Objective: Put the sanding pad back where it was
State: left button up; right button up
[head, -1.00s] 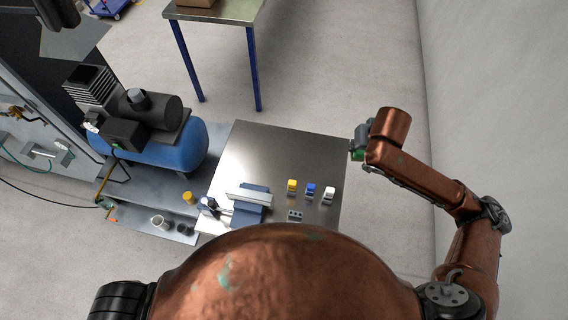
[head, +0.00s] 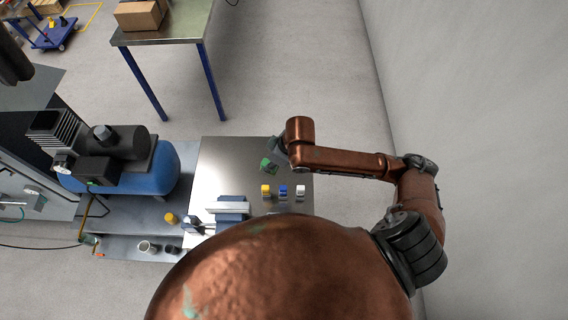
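My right gripper (head: 277,154) hangs over the back right part of the metal work table, at the end of my copper-coloured arm. A small green block (head: 268,165), which looks like the sanding pad, is at its fingertips and has travelled with it, so the gripper appears shut on it. The fingers are small and partly hidden by the wrist. Yellow (head: 266,190), blue (head: 283,191) and white (head: 300,191) small blocks stand in a row on the table, nearer to me than the gripper. My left gripper is not in view.
The metal table top (head: 225,165) is clear behind a blue vise-like fixture (head: 232,206). A blue compressor (head: 150,172) stands to the left. A yellow cup (head: 170,218) and a grey cup (head: 145,247) stand at front left. A wall is on the right.

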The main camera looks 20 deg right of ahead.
jog(key=s+n+p, duration=0.1)
jog(key=s+a+n+g+p, duration=0.1)
jog(key=s+a+f+n+p, duration=0.1)
jog(key=n, duration=0.1)
jog(key=shift+s+a+y, duration=0.2)
jog(key=shift+s+y, duration=0.05)
jog(key=shift+y, duration=0.15)
jog(key=shift+d+f, duration=0.15)
jog(key=w+d+f, duration=0.2)
jog(key=d, duration=0.1)
jog(key=w+d+f+p, duration=0.1)
jog(key=w+d+f, duration=0.2)
jog(key=w+d+f+p, duration=0.1)
jog(key=w+d+f, duration=0.2)
jog(key=shift+d+f, duration=0.2)
jog(key=shift+d, duration=0.05)
jog(key=shift+w+d+f, duration=0.2)
jog(key=shift+d+f, duration=0.1)
jog(key=shift+f, duration=0.2)
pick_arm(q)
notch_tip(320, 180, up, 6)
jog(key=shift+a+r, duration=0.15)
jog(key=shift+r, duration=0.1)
pick_arm(e)
jog(key=shift+w+d+f, duration=0.1)
jog(key=shift+d+f, duration=0.05)
jog(key=shift+f, duration=1.6)
